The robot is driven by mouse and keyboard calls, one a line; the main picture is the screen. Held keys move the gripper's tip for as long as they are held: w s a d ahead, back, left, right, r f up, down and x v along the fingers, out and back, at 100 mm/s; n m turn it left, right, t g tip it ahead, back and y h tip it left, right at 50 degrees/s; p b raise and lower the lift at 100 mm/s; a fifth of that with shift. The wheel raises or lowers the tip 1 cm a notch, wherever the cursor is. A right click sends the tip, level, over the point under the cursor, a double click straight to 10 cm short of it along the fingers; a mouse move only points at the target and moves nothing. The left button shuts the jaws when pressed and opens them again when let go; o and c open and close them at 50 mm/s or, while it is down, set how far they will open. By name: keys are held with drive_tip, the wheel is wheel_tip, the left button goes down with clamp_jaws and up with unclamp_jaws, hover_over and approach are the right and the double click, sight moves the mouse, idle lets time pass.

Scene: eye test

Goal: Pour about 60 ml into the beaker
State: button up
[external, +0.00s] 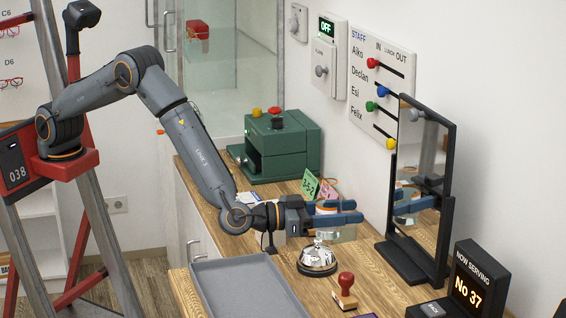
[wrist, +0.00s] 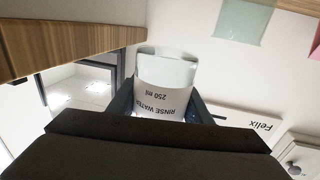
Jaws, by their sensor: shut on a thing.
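My gripper (external: 340,212) is in the external view, above the wooden counter, behind the silver bell. Its blue fingers are shut on a clear container. In the wrist view this rinse water container (wrist: 165,95) sits between the fingers, with a white label reading "RINSE WATER 250 ml" upside down in the picture. Its pale, see-through end points to the top of that picture; its other end is hidden by my gripper. In the external view the fingers hide much of it. I cannot tell the liquid level. I cannot make out a separate beaker in either view.
A mirror (external: 421,190) stands right of my gripper and reflects it. The bell (external: 318,258), a red-handled stamp (external: 346,290) and a grey tray (external: 245,285) are in front. A green machine (external: 278,150) and small cards (external: 310,184) are behind. A "No 37" sign (external: 474,285) stands at right.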

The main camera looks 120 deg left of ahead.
drive_tip(key=shift+d+r+x, duration=0.1)
drive_tip(key=shift+d+x, duration=0.05)
drive_tip(key=shift+x, duration=0.8)
drive_tip(key=shift+d+r+x, duration=0.1)
drive_tip(key=shift+r+x, duration=0.05)
drive_tip(key=shift+x, duration=0.75)
drive_tip(key=shift+w+f, duration=0.1)
drive_tip(key=shift+w, duration=0.05)
